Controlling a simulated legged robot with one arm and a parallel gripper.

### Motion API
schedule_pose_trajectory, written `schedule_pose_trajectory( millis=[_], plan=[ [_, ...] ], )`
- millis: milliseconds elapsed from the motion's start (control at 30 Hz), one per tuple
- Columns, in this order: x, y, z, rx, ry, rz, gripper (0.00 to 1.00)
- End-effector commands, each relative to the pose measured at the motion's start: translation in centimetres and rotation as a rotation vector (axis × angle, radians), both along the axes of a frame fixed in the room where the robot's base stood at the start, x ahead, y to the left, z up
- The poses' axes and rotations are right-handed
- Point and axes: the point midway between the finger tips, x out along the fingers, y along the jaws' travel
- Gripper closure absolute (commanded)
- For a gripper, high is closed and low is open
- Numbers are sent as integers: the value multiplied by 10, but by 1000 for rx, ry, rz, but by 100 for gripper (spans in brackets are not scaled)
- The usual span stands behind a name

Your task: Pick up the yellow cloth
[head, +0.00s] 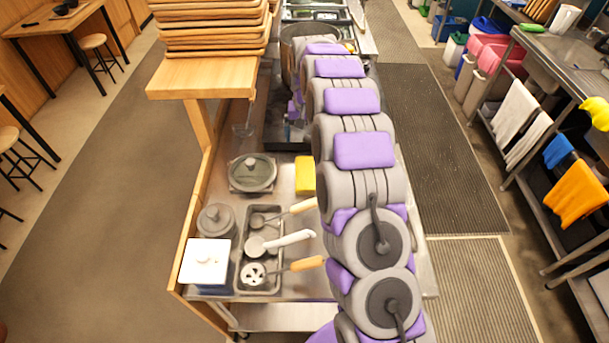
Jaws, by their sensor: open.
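A folded, flat yellow rectangle (305,174), which looks like a cloth, lies on the metal counter (283,180) just left of my arm. Its right side is close to the arm and may be partly hidden by it. Another yellow cloth (597,113) hangs at the far right edge of the head view, cut off by the frame. My grey and purple arm reaches forward over the counter, towards the large pot.
A lidded pan (252,173), a tray of ladles (260,250) and a white-topped container (205,260) stand on the counter. A large pot (308,45) is farther back. Stacked wooden trays (210,28) stand at upper left. An orange cloth (575,195) hangs at right. Floor mats lie clear.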

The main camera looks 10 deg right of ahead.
Motion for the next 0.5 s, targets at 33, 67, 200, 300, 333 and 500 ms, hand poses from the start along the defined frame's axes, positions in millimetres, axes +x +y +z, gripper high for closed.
schedule_pose_trajectory(
  millis=[33,67,200,300,333,500],
  plan=[
    [0,0,-4,-1,1,0,0],
    [0,0,-7,-1,2,0,0],
    [-1,1,-26,-1,6,0,0],
    [0,1,-45,0,3,0,0],
    [0,1,-51,0,3,0,0],
    [0,2,-85,-1,2,1,0]
  ],
)
